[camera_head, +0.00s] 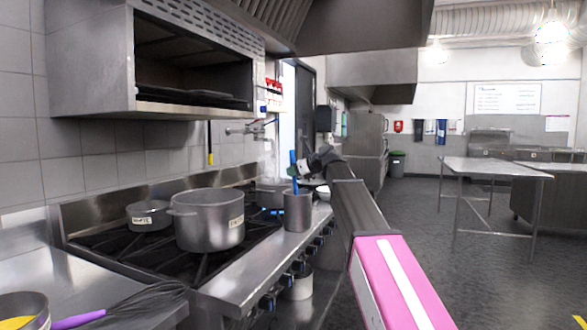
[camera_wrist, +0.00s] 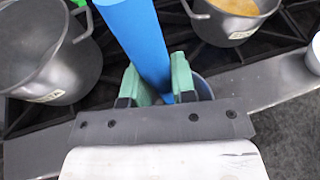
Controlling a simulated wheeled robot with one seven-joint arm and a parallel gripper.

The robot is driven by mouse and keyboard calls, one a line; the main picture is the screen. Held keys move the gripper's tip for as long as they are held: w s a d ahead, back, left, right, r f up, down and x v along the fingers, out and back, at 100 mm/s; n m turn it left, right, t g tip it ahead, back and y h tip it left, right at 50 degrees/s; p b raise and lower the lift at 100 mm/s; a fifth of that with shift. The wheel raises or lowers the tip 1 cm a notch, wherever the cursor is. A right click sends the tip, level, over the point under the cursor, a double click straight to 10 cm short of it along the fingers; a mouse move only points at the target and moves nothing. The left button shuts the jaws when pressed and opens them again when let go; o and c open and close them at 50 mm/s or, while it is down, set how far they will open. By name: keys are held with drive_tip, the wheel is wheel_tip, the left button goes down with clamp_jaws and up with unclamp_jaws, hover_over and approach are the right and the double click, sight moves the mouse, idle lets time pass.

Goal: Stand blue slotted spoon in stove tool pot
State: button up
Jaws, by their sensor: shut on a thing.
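The blue slotted spoon (camera_head: 293,160) is held roughly upright in the head view. Its thick blue handle (camera_wrist: 138,40) fills the upper middle of the wrist view. My gripper (camera_head: 300,171) is shut on it, with green fingertips (camera_wrist: 158,88) on either side. The stove tool pot (camera_head: 298,213) is a grey metal cylinder at the stove's front right edge, directly below my gripper. The spoon's lower part reaches down to the pot's mouth. Its lower end is hidden, so I cannot tell how deep it sits. Part of the pot's rim (camera_wrist: 204,88) shows behind the fingers.
A large labelled pot (camera_head: 208,220) and a smaller pot (camera_head: 149,215) stand on the stove to the left. Another pot (camera_head: 272,194) is behind the tool pot. A whisk (camera_head: 140,300) lies on the near counter. The floor to the right is clear up to a table (camera_head: 495,168).

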drive_tip(key=shift+f, duration=0.1)
drive_tip(key=o, duration=1)
drive_tip(key=shift+d, duration=0.1)
